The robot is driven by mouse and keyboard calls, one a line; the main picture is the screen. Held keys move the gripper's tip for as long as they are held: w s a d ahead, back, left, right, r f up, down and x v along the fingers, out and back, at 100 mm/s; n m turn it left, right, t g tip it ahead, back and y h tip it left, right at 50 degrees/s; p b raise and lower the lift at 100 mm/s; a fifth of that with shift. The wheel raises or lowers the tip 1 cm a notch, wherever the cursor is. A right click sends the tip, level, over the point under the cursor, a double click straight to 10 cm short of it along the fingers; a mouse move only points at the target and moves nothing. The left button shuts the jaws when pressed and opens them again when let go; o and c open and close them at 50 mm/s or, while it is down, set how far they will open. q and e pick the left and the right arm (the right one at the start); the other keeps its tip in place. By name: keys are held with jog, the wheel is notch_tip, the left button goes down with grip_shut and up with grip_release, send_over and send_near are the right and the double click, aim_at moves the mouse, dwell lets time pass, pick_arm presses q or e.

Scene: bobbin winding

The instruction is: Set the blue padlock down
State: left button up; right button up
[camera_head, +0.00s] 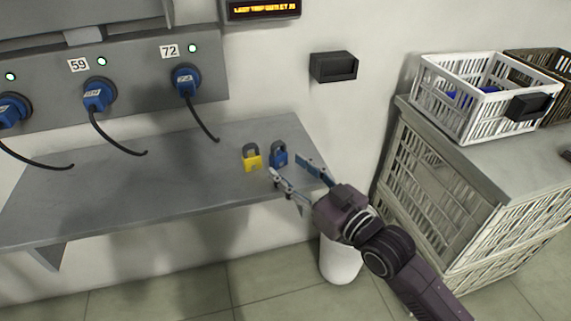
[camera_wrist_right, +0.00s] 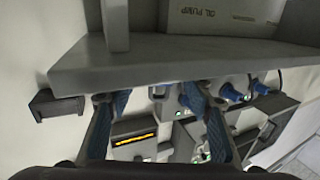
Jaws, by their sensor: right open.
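The blue padlock (camera_head: 280,158) stands upright on the grey shelf (camera_head: 150,185), near its right end. The yellow padlock (camera_head: 252,161) stands close to its left. My right gripper (camera_head: 285,165) reaches in from the lower right. Its two fingers are spread apart, with the tips just short of the blue padlock. The gap between the fingers looks empty. In the right wrist view, the open fingers (camera_wrist_right: 158,103) show with nothing clearly held between them, and I cannot make out either padlock there. My left gripper is not in view.
Numbered blue plugs (camera_head: 98,95) with hanging black cables sit on the wall panel left of the padlocks. A black box (camera_head: 334,67) is on the wall above. White crates (camera_head: 436,135) stand right of my arm. A white bin (camera_head: 340,262) is below. The shelf's front middle is clear.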

jog(key=v, duration=0.9)
jog(key=shift+s+d+p, duration=0.25)
jog(key=shift+s+p, duration=0.05)
jog(key=shift+p, duration=0.15)
jog(key=s+d+f+m+g+h, duration=0.2)
jog(key=s+d+f+h, duration=0.15)
jog(key=f, duration=0.45)
jog(key=s+d+f+m+g+h, duration=0.1)
jog(key=s+d+f+g+h, duration=0.1)
jog(key=s+f+h, duration=0.35)
jog(key=s+d+f+m+g+h, duration=0.1)
jog(key=s+d+f+g, duration=0.2)
jog(key=s, duration=0.4)
jog(key=s+d+f+m+g+h, duration=0.1)
jog(key=s+d+f+m+g, duration=0.1)
jog(key=s+d+f, duration=0.4)
jog(key=shift+s+f+g, duration=0.4)
jog(key=shift+f+g, duration=0.1)
jog(key=shift+g, duration=0.1)
